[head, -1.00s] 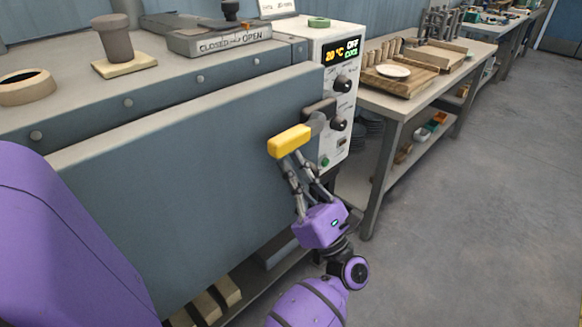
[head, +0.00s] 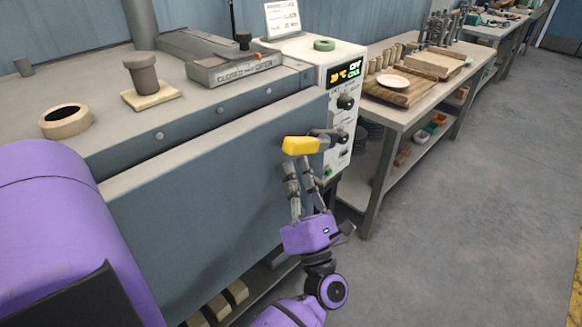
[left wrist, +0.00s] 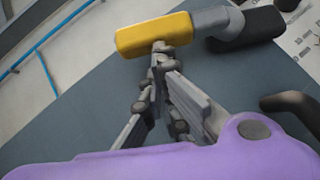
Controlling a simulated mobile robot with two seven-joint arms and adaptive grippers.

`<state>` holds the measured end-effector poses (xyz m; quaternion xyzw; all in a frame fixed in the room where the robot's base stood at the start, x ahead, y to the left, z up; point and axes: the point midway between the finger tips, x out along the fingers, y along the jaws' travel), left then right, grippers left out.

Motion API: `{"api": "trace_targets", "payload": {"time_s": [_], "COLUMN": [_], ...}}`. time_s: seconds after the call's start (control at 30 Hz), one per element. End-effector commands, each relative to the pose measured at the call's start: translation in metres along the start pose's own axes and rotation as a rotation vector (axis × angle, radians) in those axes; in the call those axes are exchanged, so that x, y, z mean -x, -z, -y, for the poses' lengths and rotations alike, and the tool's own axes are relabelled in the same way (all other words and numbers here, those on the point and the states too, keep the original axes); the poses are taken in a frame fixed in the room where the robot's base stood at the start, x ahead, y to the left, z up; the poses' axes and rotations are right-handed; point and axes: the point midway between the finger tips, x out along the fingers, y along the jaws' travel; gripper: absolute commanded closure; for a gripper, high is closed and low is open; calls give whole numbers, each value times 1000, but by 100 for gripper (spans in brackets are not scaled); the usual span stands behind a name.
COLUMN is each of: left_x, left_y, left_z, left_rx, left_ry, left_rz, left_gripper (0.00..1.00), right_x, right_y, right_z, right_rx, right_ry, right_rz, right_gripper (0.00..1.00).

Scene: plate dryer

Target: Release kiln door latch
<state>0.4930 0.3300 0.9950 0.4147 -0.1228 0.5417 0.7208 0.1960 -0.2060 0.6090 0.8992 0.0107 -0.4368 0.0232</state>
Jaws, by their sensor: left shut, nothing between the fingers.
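The kiln's blue-grey door (head: 215,185) fills the middle of the head view. The latch's yellow handle (head: 301,145) lies nearly level near the door's right edge. Its grey arm (head: 326,135) runs right towards the control panel. The yellow handle (left wrist: 152,36) also shows at the top of the left wrist view, with the grey arm (left wrist: 217,22) beside it. My left gripper (head: 298,166) is shut and empty, with its fingertips just below the handle. In the left wrist view the fingertips (left wrist: 161,52) overlap the handle's lower edge; I cannot tell whether they touch. My right gripper is not seen.
The white control panel (head: 341,92) with dark knobs stands right of the door. A sliding plate labelled closed and open (head: 238,70) is on the kiln top. A wooden workbench (head: 402,112) stands at the right. The grey floor (head: 440,240) is clear at lower right.

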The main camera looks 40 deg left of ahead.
Motion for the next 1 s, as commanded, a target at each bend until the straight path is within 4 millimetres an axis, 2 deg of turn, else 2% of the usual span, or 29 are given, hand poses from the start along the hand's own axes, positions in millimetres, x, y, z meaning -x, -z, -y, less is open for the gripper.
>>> {"api": "trace_targets", "payload": {"time_s": [0.03, 0.2, 0.3, 1.0], "left_x": [-11, -21, -26, -45], "left_y": [-11, -21, -26, -45], "left_z": [-10, -17, -18, -21], "left_rx": [-23, -135, -139, -143], "left_ry": [23, 135, 139, 143], "left_rz": [-1, -1, 1, 0], "left_gripper": [100, 100, 100, 100], "right_x": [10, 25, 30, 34], "right_y": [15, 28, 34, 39], "right_z": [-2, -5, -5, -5], "right_rx": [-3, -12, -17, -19], "right_ry": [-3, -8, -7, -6], "right_rz": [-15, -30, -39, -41], "right_gripper": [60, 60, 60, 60]}}
